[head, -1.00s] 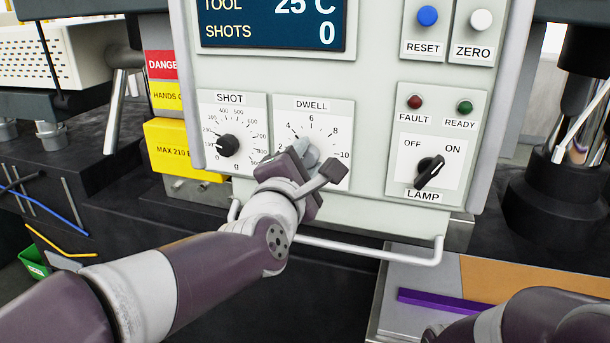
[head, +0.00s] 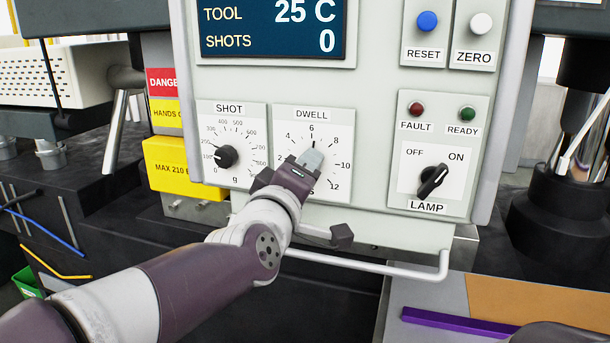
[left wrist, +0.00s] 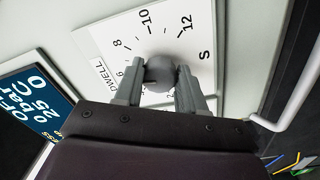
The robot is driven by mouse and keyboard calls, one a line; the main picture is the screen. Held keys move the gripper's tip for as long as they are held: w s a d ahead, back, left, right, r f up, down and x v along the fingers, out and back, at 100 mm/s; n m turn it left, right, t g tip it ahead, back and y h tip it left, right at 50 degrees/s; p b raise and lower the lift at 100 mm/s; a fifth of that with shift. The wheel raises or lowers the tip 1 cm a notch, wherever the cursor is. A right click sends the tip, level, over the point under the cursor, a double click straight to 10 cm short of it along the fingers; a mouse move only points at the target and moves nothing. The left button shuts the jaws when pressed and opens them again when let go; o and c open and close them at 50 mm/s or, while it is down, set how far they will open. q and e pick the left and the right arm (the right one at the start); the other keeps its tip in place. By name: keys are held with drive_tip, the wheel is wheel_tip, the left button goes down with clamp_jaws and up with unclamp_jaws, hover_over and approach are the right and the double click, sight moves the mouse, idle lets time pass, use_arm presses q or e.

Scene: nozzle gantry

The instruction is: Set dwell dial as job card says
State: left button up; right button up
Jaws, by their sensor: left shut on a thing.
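The DWELL dial plate (head: 340,180) is on the front of the pale panel, with marks including 4, 6, 8, 10 and 12. My left gripper (head: 308,163) is at its middle, shut on the grey dwell knob, which the fingers largely hide in the head view. The visible tip there points up, about toward 6; I cannot tell surely whether that tip is knob or finger. In the left wrist view the round dwell knob (left wrist: 162,72) sits between the two grey fingers (left wrist: 160,85). No readable job card is in view.
The SHOT knob (head: 225,157) is close left of the dwell dial. The LAMP switch (head: 432,181) is to its right, below the FAULT and READY lamps. A pale rail (head: 370,265) runs below the panel. A purple bar (head: 455,324) lies on the bench at lower right.

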use_arm(q)
drive_tip(key=shift+a+r+m+h+p, duration=0.15)
drive_tip(key=shift+m+p, duration=0.45)
drive_tip(key=shift+m, duration=3.45)
drive_tip(key=shift+f+m+h+p, duration=0.15)
drive_tip(key=shift+m+p, duration=0.4)
drive_tip(key=shift+m, duration=3.5)
drive_tip(key=shift+r+m, duration=0.1)
drive_tip(key=shift+m, duration=0.2)
drive_tip(key=o, duration=1.1)
drive_tip(key=shift+c, duration=0.2)
drive_tip(key=v, duration=1.2)
drive_tip(key=shift+s+a+b, duration=0.2)
drive_tip(key=shift+s+b, duration=0.05)
drive_tip(key=shift+b, duration=0.15)
